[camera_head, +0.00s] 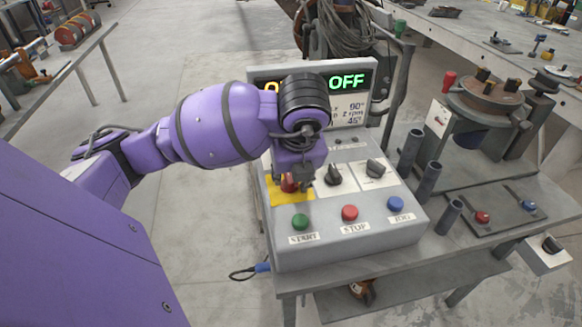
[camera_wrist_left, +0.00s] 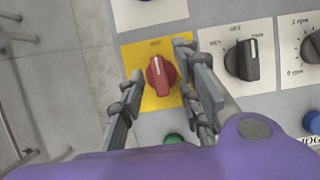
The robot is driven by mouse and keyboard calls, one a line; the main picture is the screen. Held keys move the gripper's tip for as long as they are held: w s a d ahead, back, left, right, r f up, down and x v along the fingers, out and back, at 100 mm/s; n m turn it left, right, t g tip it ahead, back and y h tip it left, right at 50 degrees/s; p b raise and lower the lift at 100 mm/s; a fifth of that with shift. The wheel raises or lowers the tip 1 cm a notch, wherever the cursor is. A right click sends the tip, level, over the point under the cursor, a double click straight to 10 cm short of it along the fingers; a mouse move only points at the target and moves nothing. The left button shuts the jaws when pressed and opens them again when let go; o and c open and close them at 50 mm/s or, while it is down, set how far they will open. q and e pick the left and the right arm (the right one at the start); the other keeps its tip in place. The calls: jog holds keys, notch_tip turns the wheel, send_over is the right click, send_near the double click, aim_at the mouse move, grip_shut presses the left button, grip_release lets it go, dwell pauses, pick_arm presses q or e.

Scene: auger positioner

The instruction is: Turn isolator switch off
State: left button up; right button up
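The isolator switch is a red rotary knob (camera_wrist_left: 160,76) on a yellow plate (camera_wrist_left: 152,100) in the left wrist view. Its white pointer line is close to upright in that view, tilted slightly to the left. My left gripper (camera_wrist_left: 160,78) is open, with one finger on each side of the knob and a gap visible to the finger on the left. In the head view, my left gripper (camera_head: 296,180) hangs over the red knob (camera_head: 289,184) and hides part of it and the yellow plate (camera_head: 276,193). My right gripper is not in view.
The grey control box (camera_head: 350,245) also has black knobs (camera_head: 334,174), a green START button (camera_head: 300,222), a red STOP button (camera_head: 350,213) and a blue JOG button (camera_head: 396,204). A display (camera_head: 348,81) reading OFF stands behind. Upright grey posts (camera_head: 411,150) stand to the right.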

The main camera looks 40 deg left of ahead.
pick_arm(q)
jog(key=v, duration=1.1)
jog(key=shift+r, duration=0.35)
jog(key=shift+s+d, duration=0.15)
